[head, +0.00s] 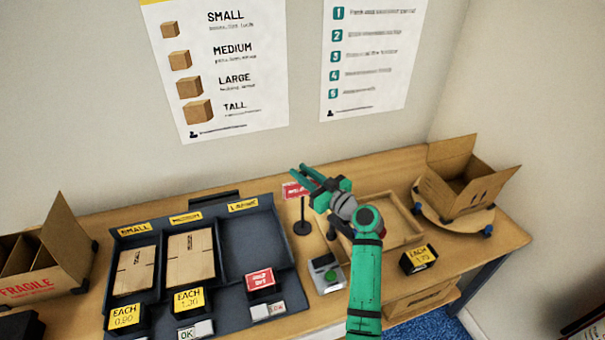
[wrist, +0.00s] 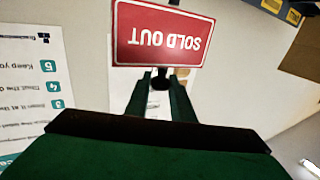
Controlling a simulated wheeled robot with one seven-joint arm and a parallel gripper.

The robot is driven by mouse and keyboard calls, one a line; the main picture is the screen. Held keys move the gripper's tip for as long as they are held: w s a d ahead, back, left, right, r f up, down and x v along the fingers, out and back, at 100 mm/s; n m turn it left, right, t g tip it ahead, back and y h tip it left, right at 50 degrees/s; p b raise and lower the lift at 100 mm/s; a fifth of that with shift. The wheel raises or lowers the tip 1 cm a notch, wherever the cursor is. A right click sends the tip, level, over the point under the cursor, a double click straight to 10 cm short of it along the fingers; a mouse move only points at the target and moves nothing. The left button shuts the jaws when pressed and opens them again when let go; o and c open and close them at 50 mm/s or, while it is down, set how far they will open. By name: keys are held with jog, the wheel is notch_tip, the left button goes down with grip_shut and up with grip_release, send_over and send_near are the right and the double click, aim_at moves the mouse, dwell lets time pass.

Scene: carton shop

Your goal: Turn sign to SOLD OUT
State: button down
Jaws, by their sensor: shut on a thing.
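The sign (head: 296,190) is a small red board on a thin dark stand with a round base (head: 302,228), behind the trays. In the wrist view the red sign (wrist: 163,34) fills the top middle and reads SOLD OUT upside down, with a white border. My gripper (head: 303,171) is at the sign's level, its two green fingers pointing left. In the wrist view my gripper (wrist: 162,82) is shut on a small dark part of the sign, at the board's edge. The sign's other face is hidden there.
A grey device (head: 325,273), a wooden tray (head: 405,232) and an open carton (head: 462,180) stand to the right.

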jog(key=shift+f, duration=0.1)
jog(key=c, duration=1.6)
grip_release()
jog(key=shift+a, duration=0.1)
jog(key=v, duration=0.7)
jog(key=shift+s, duration=0.2)
jog(key=shift+w+d, duration=0.1)
jog(key=shift+d, duration=0.1)
